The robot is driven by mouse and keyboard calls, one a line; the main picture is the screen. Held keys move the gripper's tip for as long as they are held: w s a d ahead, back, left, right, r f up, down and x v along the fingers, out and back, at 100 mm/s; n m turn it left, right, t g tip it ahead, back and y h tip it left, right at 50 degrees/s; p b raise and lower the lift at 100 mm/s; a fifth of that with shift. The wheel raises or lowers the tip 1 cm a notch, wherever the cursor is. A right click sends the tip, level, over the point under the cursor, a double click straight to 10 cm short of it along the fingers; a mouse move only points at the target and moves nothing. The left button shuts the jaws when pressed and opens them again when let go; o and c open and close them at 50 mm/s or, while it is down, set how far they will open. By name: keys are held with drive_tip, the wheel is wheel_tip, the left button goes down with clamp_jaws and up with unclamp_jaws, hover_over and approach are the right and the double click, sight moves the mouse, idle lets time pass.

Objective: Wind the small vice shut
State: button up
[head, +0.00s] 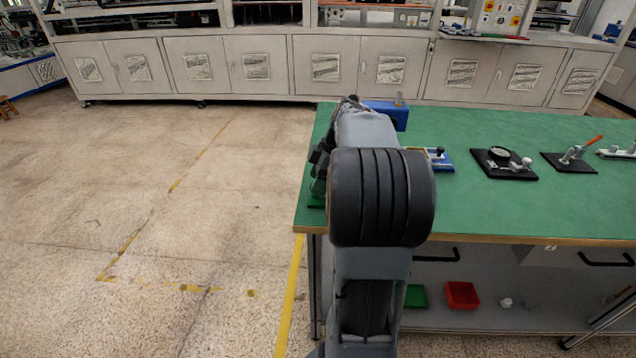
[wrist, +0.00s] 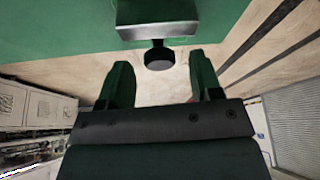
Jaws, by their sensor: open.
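A blue block-like body with a small grey post, apparently the small vice (head: 398,117), is at the back left of the green bench in the head view, partly hidden behind my arm. In the wrist view, a grey metal block, apparently the vice's end (wrist: 157,14), sticks out with a short dark shaft and round black knob (wrist: 159,59). My gripper (wrist: 163,75) is open, with one green finger on each side just below the knob. No contact with the knob shows. In the head view my arm hides the gripper.
The green bench top (head: 500,218) also holds a blue-and-yellow fixture (head: 441,164), a black-based dial device (head: 503,163) and a red-handled clamp (head: 572,158) to the right. A red bin (head: 461,295) sits on the lower shelf. The floor on the left is clear.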

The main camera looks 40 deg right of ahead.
drive_tip(key=shift+a+f, duration=0.1)
drive_tip(key=shift+f, duration=0.1)
drive_tip(key=shift+c, duration=0.2)
drive_tip(key=c, duration=0.9)
drive_tip(key=shift+a+m+t+h+b, duration=0.1)
drive_tip(key=shift+m+t+h+b, duration=0.3)
drive_tip(key=shift+m, duration=1.05)
drive_tip(key=shift+m+t+h+b, duration=0.25)
drive_tip(key=shift+m+t+h, duration=0.2)
drive_tip(key=shift+m, duration=1)
drive_tip(key=o, duration=0.9)
